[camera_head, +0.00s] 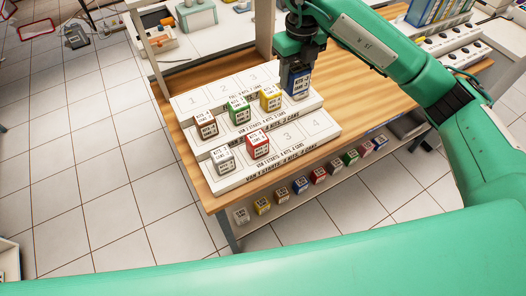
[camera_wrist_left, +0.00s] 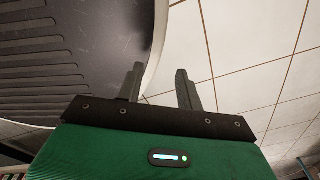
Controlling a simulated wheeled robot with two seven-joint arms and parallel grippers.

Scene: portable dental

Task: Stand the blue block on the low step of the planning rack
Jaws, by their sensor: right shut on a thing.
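The blue block (camera_head: 298,83) is upright between the fingers of my right gripper (camera_head: 297,67), which is shut on it. It is at the right end of the planning rack's middle step, right of the yellow block; I cannot tell whether its base touches the step. The white planning rack (camera_head: 265,174) has stepped levels. Its low front step (camera_head: 300,131) holds a grey-white block (camera_head: 222,158) and a red block (camera_head: 257,143) at the left; places 3 and 4 are bare. My left gripper (camera_wrist_left: 160,70) is open and empty in the left wrist view.
Brown (camera_head: 205,124), green (camera_head: 239,110) and yellow (camera_head: 270,97) blocks stand on the middle step. The back step is bare where visible. The rack is on a wooden table (camera_head: 215,205). Several small blocks sit on a shelf below its edge. My green right arm covers the right side.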

